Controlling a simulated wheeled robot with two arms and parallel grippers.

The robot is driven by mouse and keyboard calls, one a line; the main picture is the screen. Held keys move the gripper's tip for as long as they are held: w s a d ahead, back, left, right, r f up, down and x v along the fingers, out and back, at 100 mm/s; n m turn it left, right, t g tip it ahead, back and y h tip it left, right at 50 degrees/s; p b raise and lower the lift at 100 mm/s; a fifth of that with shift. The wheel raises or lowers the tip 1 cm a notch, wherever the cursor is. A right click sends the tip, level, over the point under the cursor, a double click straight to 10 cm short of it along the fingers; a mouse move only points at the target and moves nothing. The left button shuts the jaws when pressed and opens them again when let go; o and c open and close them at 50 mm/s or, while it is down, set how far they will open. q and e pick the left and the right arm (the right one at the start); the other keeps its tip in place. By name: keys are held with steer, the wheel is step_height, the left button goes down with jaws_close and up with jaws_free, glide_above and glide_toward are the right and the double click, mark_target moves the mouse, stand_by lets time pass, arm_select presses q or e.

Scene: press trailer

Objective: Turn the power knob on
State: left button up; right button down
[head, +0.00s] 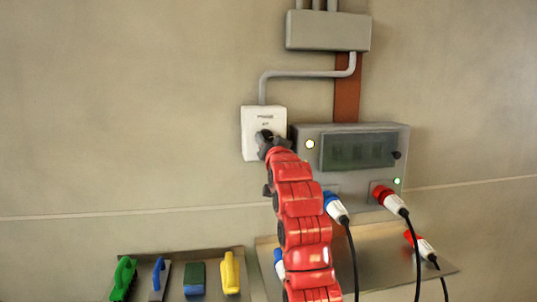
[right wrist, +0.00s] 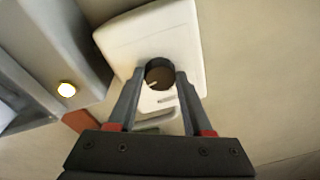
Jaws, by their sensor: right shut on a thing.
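The power knob (right wrist: 160,74) is a round dark knob with a pale pointer mark, on a white wall box (head: 250,132). In the right wrist view the white box (right wrist: 128,38) fills the upper middle. My right gripper (right wrist: 158,80) has its two fingers on either side of the knob, shut on it. In the head view my red right arm reaches up to the box, and the right gripper (head: 267,140) covers much of the knob. My left gripper is in neither view.
A grey panel (head: 305,172) with a dark window and lit lamps is right of the box. Blue (head: 336,208) and red (head: 390,199) plugs with black cables hang below it. Several coloured tools lie on a shelf (head: 210,292) at lower left. The wall at left is clear.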

steer(key=shift+f+m+b, duration=0.1)
steer(key=shift+m+b, duration=0.8)
steer(key=shift+m, duration=0.3)
steer(key=shift+c, duration=1.6)
jaws_free()
steer(key=shift+s, duration=0.1)
steer(key=s+d+f+b, duration=0.1)
steer(key=s+f+b, duration=0.1)
steer(key=s, duration=1.5)
steer(key=shift+d, duration=0.15)
